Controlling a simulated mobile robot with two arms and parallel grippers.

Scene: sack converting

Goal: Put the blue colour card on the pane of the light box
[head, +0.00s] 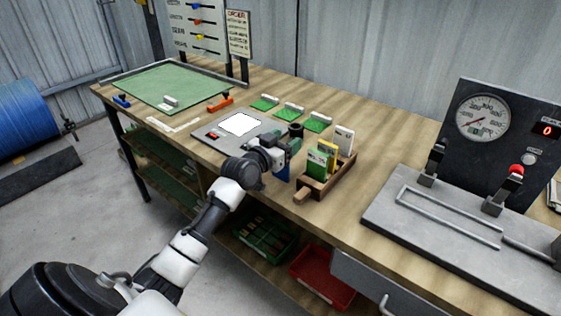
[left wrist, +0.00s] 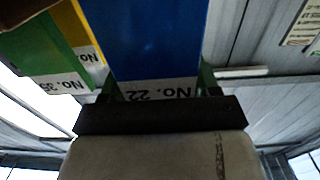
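The blue colour card (head: 283,169) shows below my left gripper (head: 291,150), at the left side of the wooden card rack (head: 314,190). In the left wrist view the blue card (left wrist: 160,40) fills the top middle, its "No. 22" label between the green fingers. My left gripper is shut on the card's labelled end. Whether the card's lower end touches the rack or bench is hidden. The light box (head: 212,139) lies flat on the bench behind my left wrist, its white pane (head: 239,123) lit and bare. My right gripper is not in view.
Green (head: 318,162), yellow (head: 332,152) and white (head: 344,140) cards stand in the rack. A dark cylinder (head: 296,130) stands behind my gripper. Green pads with white blocks (head: 290,111) lie behind the light box. A gauge press (head: 470,210) stands at the right.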

